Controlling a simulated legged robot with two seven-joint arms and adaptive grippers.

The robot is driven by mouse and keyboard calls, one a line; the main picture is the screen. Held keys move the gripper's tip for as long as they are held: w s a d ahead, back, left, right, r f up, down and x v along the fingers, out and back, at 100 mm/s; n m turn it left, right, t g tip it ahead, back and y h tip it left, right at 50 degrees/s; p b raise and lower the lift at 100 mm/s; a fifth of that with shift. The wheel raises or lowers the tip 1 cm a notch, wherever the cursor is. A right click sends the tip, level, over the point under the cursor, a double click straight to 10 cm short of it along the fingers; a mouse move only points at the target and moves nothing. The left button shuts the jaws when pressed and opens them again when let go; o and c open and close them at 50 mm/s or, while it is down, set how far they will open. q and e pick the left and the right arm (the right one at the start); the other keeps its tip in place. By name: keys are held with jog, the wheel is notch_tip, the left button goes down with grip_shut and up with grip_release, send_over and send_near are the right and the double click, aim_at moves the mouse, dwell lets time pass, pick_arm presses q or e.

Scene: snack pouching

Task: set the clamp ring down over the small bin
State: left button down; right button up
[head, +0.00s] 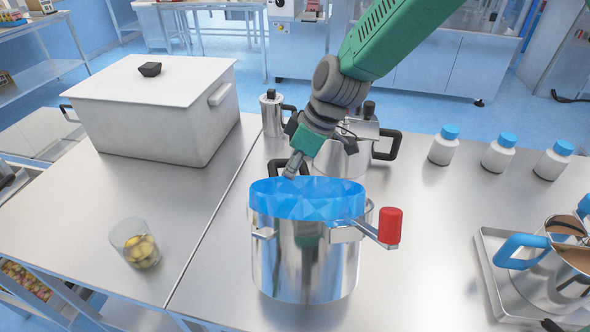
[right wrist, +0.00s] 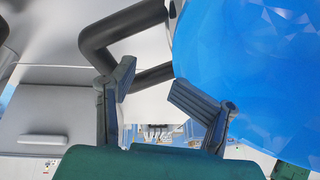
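The small bin (head: 305,272) is a shiny steel cylinder standing on the table, with a faceted blue liner (head: 305,200) folded over its rim. The liner also fills the right of the right wrist view (right wrist: 255,70). The clamp ring (head: 340,234) appears as metal fittings around the bin's upper part, just below the liner, with a lever ending in a red grip (head: 390,226). Its band is hard to tell from the bin wall. My right gripper (head: 291,168) is just behind the liner's far edge; in the right wrist view its fingers (right wrist: 157,85) are apart, with nothing clearly between them. My left gripper is out of view.
A lidded pot (head: 342,158) with black handles stands close behind the bin, near my right gripper. A large white box (head: 155,110) and a glass cup (head: 136,243) are left. White bottles (head: 497,154) and a tray (head: 488,262) with jugs are right.

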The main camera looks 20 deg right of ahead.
jog(key=a+v, duration=0.1)
jog(key=v, duration=1)
jog(key=shift+a+r, duration=0.25)
jog(key=shift+r, duration=0.25)
